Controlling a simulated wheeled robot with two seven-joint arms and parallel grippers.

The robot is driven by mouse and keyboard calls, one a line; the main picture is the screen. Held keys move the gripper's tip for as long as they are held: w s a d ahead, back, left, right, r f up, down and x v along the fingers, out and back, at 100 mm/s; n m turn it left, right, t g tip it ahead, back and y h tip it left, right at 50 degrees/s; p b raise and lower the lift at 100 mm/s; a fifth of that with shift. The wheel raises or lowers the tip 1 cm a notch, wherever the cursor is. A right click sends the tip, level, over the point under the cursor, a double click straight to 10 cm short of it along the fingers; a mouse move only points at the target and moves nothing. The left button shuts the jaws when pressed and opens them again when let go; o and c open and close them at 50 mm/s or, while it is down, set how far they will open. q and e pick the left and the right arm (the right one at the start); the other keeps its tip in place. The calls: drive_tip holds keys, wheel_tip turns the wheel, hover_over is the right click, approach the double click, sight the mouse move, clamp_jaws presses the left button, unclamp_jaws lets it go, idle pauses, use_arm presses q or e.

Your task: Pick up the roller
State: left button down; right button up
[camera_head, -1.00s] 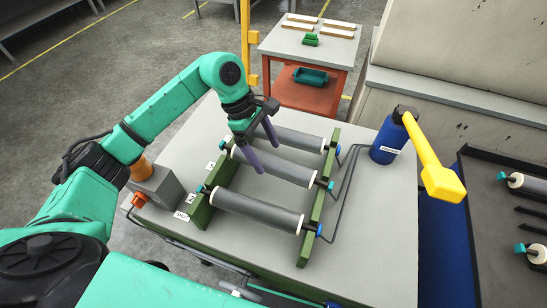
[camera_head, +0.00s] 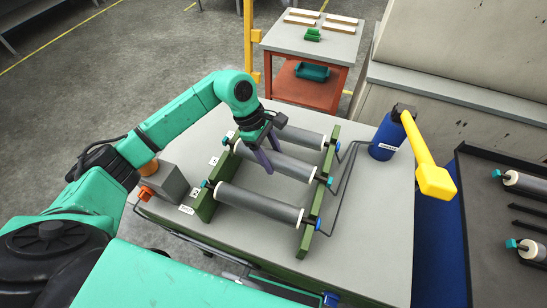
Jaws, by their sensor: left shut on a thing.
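Three grey rollers lie across a green rack on the table: a far one (camera_head: 299,138), a middle one (camera_head: 290,166) and a near one (camera_head: 258,204). The fingers hide part of the roller. My right gripper is not in view.
A dark tray (camera_head: 486,235) with more rollers is at far right. A grey box (camera_head: 172,183) stands left of the rack. A red cart (camera_head: 300,88) is behind.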

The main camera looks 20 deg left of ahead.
use_arm(q)
drive_tip(key=shift+w+r, duration=0.1)
drive_tip(key=shift+r, duration=0.45)
wheel_tip(320, 180, up, 10)
drive_tip(key=b, duration=0.3)
drive_tip(key=shift+b, duration=0.3)
wheel_tip(320, 180, up, 9)
hover_over(273, 154)
drive_tip(key=shift+a+b, duration=0.1)
drive_tip(key=shift+b, duration=0.25)
